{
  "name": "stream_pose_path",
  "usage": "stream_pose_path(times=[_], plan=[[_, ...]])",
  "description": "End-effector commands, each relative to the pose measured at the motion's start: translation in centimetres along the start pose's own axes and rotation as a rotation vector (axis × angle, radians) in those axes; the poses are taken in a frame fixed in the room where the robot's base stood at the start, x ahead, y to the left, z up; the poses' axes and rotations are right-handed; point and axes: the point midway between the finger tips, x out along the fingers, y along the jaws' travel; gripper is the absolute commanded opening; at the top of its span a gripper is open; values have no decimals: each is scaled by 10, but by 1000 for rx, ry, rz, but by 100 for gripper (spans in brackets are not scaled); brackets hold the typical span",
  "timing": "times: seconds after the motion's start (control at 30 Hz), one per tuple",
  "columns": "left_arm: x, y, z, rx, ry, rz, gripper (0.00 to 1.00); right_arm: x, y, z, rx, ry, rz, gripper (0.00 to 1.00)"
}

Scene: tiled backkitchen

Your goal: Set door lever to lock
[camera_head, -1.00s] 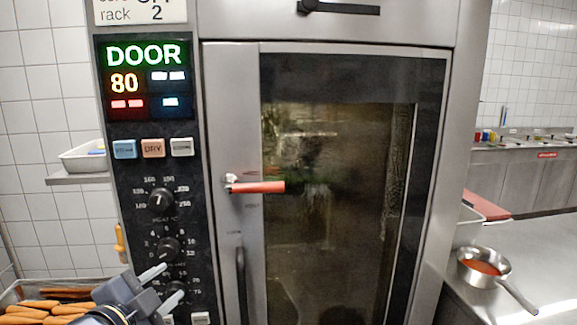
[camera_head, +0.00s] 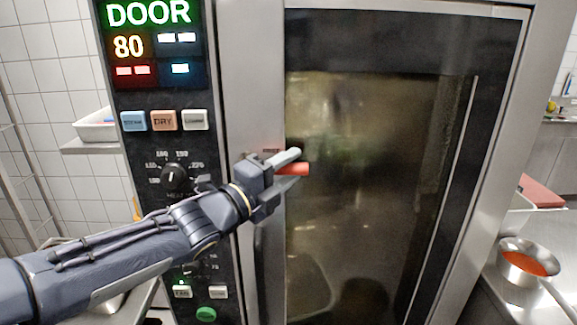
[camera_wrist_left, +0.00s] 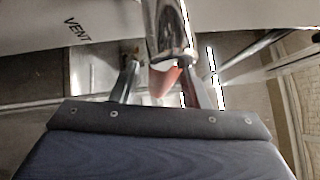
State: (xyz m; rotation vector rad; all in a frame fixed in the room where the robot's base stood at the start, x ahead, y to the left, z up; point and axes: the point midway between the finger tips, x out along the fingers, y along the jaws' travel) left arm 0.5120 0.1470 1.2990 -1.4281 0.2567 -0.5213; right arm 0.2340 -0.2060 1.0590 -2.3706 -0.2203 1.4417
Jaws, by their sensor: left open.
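The red door lever (camera_head: 300,170) sits on the oven door's left frame and points right, roughly horizontal. My left gripper (camera_head: 292,168) is at the lever, its open fingers on either side of the red handle. The gripper body hides the lever's pivot in the head view. In the left wrist view, the lever's red part (camera_wrist_left: 165,82) shows between the two fingers, below a shiny metal piece (camera_wrist_left: 170,30). I cannot tell whether either finger touches it. My right gripper is in neither view.
The control panel (camera_head: 130,95) with a lit DOOR display, buttons and knobs stands left of the door, partly behind my left arm. The glass oven door (camera_head: 370,180) fills the middle. A pan of red sauce (camera_head: 527,263) stands on the right counter.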

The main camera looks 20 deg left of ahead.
Motion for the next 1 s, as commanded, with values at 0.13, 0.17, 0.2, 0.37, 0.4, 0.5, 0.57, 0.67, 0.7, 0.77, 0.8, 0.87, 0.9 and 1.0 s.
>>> stream_pose_path(times=[0.13,0.17,0.2,0.37,0.4,0.5,0.57,0.67,0.7,0.77,0.8,0.87,0.9,1.0], plan=[[3,1,0,-2,0,1,41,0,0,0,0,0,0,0],[3,1,0,-2,0,1,41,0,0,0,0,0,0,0],[3,0,0,-2,0,1,41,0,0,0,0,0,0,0],[3,0,0,-2,0,1,31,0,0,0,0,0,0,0],[3,0,0,-2,0,1,26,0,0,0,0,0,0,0],[3,0,0,-2,0,1,13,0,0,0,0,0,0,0],[3,0,0,-2,0,1,5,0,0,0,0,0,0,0],[2,0,0,-2,0,1,0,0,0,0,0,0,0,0],[2,0,0,-2,0,1,0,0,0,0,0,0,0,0],[2,0,0,-2,0,1,0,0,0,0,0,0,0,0],[2,0,0,-2,0,1,0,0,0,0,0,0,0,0],[3,1,-1,0,0,2,0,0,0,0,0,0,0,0],[3,1,-1,2,1,4,0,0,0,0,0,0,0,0],[5,2,-5,13,5,15,0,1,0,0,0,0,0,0]])
